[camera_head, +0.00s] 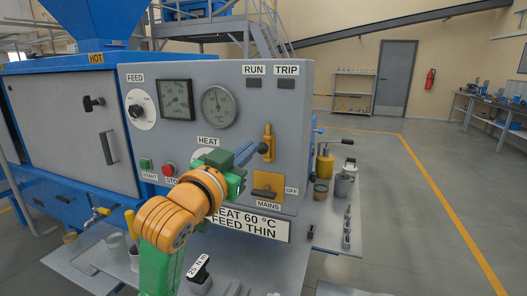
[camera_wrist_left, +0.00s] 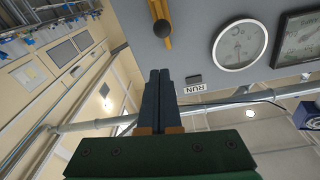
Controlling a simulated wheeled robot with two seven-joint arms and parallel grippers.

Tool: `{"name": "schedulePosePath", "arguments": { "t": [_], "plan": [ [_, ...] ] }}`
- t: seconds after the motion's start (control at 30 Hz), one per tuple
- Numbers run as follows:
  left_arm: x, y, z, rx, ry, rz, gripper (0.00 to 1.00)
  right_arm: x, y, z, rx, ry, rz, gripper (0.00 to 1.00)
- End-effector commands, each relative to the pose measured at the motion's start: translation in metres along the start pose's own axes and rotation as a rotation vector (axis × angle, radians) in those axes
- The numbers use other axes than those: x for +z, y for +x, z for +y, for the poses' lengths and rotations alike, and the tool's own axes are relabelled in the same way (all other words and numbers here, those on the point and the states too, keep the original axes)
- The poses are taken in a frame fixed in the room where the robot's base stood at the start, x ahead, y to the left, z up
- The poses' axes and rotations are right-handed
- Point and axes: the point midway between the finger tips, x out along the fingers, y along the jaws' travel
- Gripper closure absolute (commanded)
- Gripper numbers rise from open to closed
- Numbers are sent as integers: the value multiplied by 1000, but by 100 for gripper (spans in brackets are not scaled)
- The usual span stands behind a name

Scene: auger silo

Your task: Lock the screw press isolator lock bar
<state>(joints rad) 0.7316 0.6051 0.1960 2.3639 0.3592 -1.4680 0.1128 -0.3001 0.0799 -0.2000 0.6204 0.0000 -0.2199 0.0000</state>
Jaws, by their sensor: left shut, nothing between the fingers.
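The lock bar (camera_head: 268,133) is a yellow upright strip on the grey control panel, with a dark round knob (camera_head: 263,148). The knob also shows in the wrist view (camera_wrist_left: 161,29), on its yellow strip (camera_wrist_left: 157,8). Below it is the yellow mains isolator plate (camera_head: 268,181) with a dark handle (camera_head: 264,193) lying roughly level; the OFF label is at its right. My left gripper (camera_head: 254,148) is shut and empty, its fingertips just left of the knob. In the wrist view the fingertips (camera_wrist_left: 160,72) appear apart from the knob. My right gripper is out of view.
The panel (camera_head: 300,130) carries gauges (camera_head: 218,106), a feed knob (camera_head: 136,111) and start and stop buttons (camera_head: 169,169). A shelf with cups and a yellow bottle (camera_head: 325,163) stands right of it. Floor further right is open.

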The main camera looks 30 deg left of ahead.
Motion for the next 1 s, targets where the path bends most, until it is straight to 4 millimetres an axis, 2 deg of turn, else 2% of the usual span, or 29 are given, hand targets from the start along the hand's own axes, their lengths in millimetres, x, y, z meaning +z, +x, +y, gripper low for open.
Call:
{"name": "schedulePosePath", "arguments": {
  "t": [0.1,0.47,0.57,0.97,1.0],
  "plan": [
    [-16,-6,-7,-13,-2,44,100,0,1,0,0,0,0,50],
    [-18,-2,-7,-13,-5,45,100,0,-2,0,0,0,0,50],
    [-20,12,-8,-13,-7,42,100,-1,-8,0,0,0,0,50],
    [-26,98,-9,-13,-4,41,100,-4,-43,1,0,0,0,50],
    [-11,93,-7,-12,-2,39,100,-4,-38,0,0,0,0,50]
  ]
}}
